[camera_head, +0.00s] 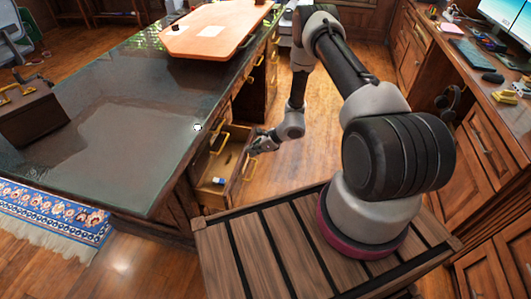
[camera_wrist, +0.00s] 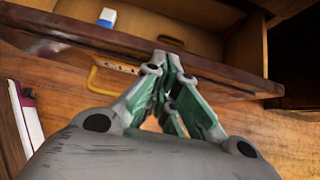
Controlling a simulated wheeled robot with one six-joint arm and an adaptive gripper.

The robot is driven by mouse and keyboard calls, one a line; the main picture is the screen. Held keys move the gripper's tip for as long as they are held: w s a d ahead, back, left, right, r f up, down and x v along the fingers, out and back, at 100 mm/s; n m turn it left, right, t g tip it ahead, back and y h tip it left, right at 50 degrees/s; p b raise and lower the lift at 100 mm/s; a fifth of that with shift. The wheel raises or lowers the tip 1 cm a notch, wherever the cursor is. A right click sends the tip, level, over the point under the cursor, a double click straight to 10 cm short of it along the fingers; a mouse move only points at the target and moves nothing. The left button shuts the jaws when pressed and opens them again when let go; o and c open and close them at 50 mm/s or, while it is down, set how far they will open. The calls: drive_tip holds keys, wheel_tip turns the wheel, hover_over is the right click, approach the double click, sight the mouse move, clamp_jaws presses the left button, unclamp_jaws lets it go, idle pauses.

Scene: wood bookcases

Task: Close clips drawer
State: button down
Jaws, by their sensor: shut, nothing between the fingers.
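An open drawer (camera_head: 208,189) sticks out from the side of the green-topped desk. In the wrist view its dark wooden front (camera_wrist: 225,78) crosses the upper picture, with a yellow handle (camera_wrist: 92,78) left of my fingers. A small plate with writing (camera_wrist: 118,66) sits by the handle; I cannot read it. A white and blue block (camera_wrist: 106,17) lies inside the drawer. My gripper (camera_head: 254,148) is shut and empty at the outer side of the drawer front. In the wrist view my fingertips (camera_wrist: 168,55) overlap the front; I cannot tell whether they touch it.
The desk (camera_head: 120,120) carries a wooden board (camera_head: 215,30) and a dark case (camera_head: 30,105). Wooden floor (camera_head: 290,160) lies open right of the drawer. A second counter (camera_head: 470,60) with drawers stands at the right. A white and dark red object (camera_wrist: 25,115) shows at left in the wrist view.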

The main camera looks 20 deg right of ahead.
drive_tip(key=w+a, duration=0.4)
drive_tip(key=a, duration=0.2)
drive_tip(key=shift+w+a, duration=0.2)
idle(0.4)
